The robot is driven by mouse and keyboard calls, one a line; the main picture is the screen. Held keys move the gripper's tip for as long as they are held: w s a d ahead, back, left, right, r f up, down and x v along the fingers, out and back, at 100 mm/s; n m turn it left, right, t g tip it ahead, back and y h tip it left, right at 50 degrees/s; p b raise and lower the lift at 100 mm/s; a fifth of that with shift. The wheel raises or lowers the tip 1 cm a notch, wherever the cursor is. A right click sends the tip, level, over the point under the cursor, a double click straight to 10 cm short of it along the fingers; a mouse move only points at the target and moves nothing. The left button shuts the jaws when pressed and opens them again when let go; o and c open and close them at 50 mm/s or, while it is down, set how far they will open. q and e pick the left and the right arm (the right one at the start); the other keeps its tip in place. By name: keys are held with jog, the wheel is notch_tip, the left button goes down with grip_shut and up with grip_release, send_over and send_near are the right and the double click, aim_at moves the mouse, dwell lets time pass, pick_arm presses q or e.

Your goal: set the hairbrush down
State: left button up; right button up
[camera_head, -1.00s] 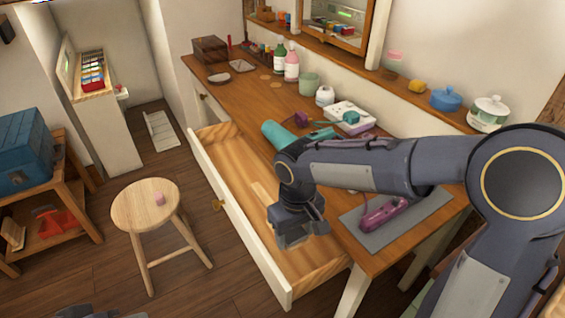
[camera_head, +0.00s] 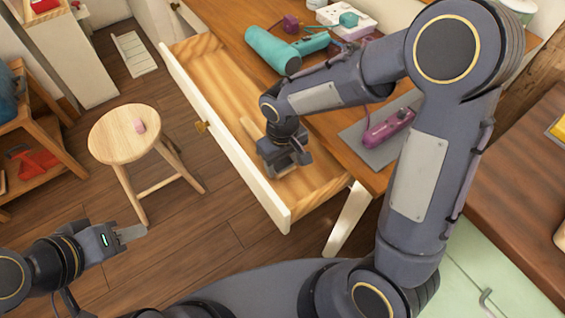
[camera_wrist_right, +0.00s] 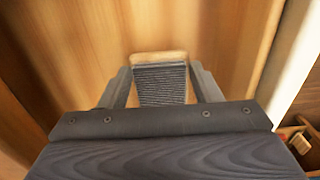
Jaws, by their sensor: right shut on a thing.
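A pale wooden strip (camera_head: 252,131) beside the gripper may be part of the brush; I cannot tell. Whether the brush touches the drawer floor is also unclear. My left gripper (camera_head: 130,234) is empty, over the floor at the lower left; its finger gap is not clear.
The desk (camera_head: 345,105) above the drawer holds a teal hair dryer (camera_head: 275,50), a purple device (camera_head: 388,127) on a grey mat (camera_head: 368,150), and a white power strip (camera_head: 347,20).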

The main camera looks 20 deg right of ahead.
jog(key=shift+f, duration=0.55)
jog(key=shift+f, duration=0.15)
jog(key=o, duration=1.1)
jog(key=shift+c, duration=0.2)
